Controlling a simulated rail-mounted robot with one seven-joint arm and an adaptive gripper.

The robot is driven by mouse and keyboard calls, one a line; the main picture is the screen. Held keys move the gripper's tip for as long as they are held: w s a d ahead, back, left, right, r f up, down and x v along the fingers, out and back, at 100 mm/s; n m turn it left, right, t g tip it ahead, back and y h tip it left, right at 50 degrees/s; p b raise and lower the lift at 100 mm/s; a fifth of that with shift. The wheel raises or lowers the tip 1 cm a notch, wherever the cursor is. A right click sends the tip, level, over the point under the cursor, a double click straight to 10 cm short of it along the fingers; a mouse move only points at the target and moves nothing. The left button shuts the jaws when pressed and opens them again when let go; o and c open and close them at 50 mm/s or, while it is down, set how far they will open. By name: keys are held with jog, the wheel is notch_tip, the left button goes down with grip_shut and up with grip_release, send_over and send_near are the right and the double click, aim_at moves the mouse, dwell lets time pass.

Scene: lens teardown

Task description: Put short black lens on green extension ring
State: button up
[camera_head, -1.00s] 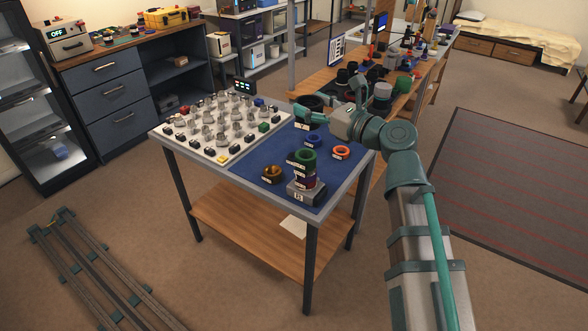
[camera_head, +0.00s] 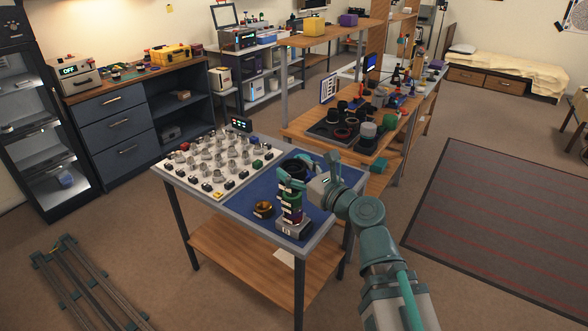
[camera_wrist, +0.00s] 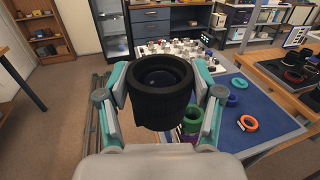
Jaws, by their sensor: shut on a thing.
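My gripper (camera_head: 297,174) is shut on the short black lens (camera_wrist: 160,88), a wide ribbed black barrel with its open end facing up in the wrist view. In the head view the lens (camera_head: 295,166) is held above a stack on the blue mat. The green extension ring (camera_head: 293,198) is at the top of that stack, over dark and purplish parts on a grey labelled base (camera_head: 294,229). In the wrist view the lens hides most of the stack, with a bit of green (camera_wrist: 193,127) showing below right. I cannot tell whether lens and ring touch.
A brass-coloured ring (camera_head: 263,209) lies left of the stack on the blue mat (camera_head: 240,205). An orange ring (camera_wrist: 248,123) and a blue ring (camera_wrist: 231,100) lie to the right in the wrist view. A white board (camera_head: 190,170) with many small parts fills the table's left side.

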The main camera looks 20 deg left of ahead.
jog(key=shift+w+r+p, duration=0.1)
jog(key=shift+r+p, duration=0.15)
jog(key=shift+p, duration=0.3)
jog(key=w+a+f, duration=0.1)
jog(key=w+f, duration=0.2)
jog(key=w+a+f, duration=0.1)
jog(key=w+f, duration=0.2)
jog(key=w, duration=0.1)
jog(key=w+a+f, duration=0.2)
jog(key=w+f, duration=0.1)
jog(key=shift+w, duration=0.25)
jog(key=f, duration=0.3)
jog(key=shift+w+a, duration=0.1)
jog(key=shift+w, duration=0.2)
jog(key=shift+f, duration=0.35)
jog(key=shift+f+b, duration=0.15)
jog(key=shift+b, duration=0.2)
jog(key=o, duration=1.3)
jog(key=shift+o, duration=0.2)
